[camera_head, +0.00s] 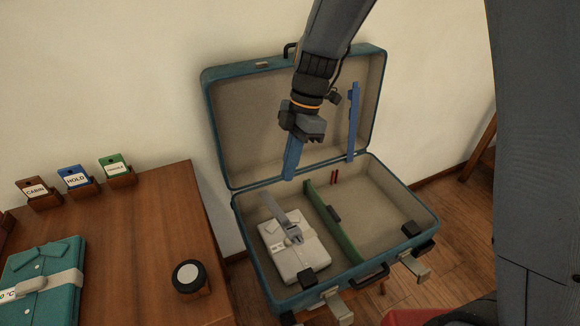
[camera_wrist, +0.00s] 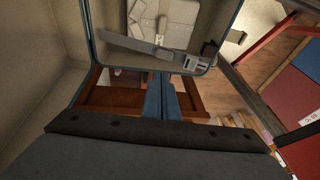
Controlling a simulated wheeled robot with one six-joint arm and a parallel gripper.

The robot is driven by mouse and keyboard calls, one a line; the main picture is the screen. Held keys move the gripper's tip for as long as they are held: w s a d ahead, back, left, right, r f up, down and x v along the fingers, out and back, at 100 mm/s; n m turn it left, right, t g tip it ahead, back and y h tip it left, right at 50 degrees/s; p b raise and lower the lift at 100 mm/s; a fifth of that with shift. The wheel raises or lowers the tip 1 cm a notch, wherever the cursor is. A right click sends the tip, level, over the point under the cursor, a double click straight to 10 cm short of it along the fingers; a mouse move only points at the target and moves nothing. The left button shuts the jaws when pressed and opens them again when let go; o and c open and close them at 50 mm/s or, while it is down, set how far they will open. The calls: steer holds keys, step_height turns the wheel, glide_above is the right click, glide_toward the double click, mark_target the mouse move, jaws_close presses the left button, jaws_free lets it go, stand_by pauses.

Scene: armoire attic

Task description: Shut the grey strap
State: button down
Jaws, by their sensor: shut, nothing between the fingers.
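The grey strap (camera_head: 279,213) is in the left half of the open teal suitcase (camera_head: 245,232), above a folded white garment (camera_head: 288,255). It slants from a grey buckle-like piece on the garment up toward the back left, and its far end looks raised. In the wrist view the strap (camera_wrist: 145,46) crosses the suitcase, with the garment (camera_wrist: 165,14) beyond it. My gripper (camera_head: 289,176) has its blue fingers shut and empty, pointing down in front of the lid, behind and above the strap. The fingers also show in the wrist view (camera_wrist: 160,76), apart from the strap.
The suitcase lid (camera_head: 230,120) stands open with a blue strap (camera_head: 353,122) on its right. A green divider (camera_head: 330,220) splits the suitcase; its right half is mostly empty. A wooden table (camera_head: 140,235) at left holds a teal garment (camera_head: 45,275), a black round object (camera_head: 188,274) and label cards.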

steer(key=p, duration=0.1)
glide_above(283, 217)
steer(key=w, duration=0.1)
steer(key=f, duration=0.8)
steer(key=shift+w+d+f, duration=0.2)
steer(key=shift+d+f, duration=0.05)
steer(key=shift+f, duration=0.15)
steer(key=shift+s+d+f, duration=0.1)
steer(key=shift+s+f, duration=0.05)
steer(key=shift+f, duration=0.6)
steer(key=s+d+f+b, duration=0.1)
steer(key=s+f+b, duration=0.2)
steer(key=f+b, duration=0.4)
steer(key=shift+d, duration=0.2)
steer(key=shift+r, duration=0.1)
